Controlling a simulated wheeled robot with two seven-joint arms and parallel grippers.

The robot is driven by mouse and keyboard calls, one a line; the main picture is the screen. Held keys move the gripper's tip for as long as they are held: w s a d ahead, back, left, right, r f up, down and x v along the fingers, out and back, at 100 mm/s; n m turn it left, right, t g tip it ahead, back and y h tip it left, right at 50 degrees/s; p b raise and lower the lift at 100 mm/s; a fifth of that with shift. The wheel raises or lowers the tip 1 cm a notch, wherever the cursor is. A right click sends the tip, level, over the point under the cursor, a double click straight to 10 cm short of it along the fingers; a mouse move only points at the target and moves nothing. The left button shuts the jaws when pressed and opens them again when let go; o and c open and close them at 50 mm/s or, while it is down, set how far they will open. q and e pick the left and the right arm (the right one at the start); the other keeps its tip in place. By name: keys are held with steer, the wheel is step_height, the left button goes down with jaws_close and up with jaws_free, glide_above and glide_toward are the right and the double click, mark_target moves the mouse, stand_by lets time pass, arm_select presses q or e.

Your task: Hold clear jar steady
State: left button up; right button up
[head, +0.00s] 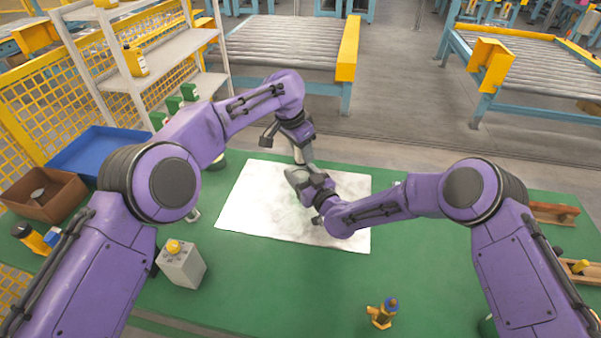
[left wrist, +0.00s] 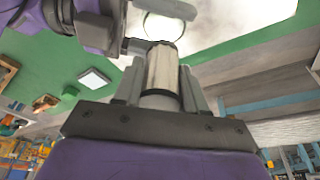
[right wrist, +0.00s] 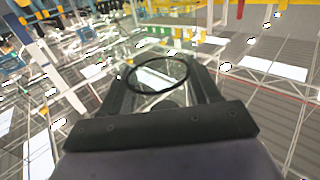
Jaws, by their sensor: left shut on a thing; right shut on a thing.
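A clear jar (right wrist: 158,92) with a thin black ring sits between the fingers of my right gripper (right wrist: 160,85) in the right wrist view. My right gripper is shut on it above the white mat (head: 255,205); in the head view this gripper (head: 298,178) mostly hides the jar. My left gripper (left wrist: 160,88) is shut on a shiny silvery cylinder (left wrist: 162,68) with dark bands. Part of the clear jar (left wrist: 165,27) shows just beyond the cylinder's end in the left wrist view. I cannot tell whether the two touch. In the head view my left gripper (head: 303,152) is just above the right.
A grey box with a yellow button (head: 182,265) and a small yellow and blue item (head: 382,313) stand on the green table (head: 270,290). A blue tray (head: 95,150) and brown bin (head: 45,195) are at left, wooden holders (head: 553,213) at right. The mat's left part is clear.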

arm_select(q)
steer(key=shift+f, duration=1.45)
steer(key=o, duration=1.2)
steer(key=v, duration=1.2)
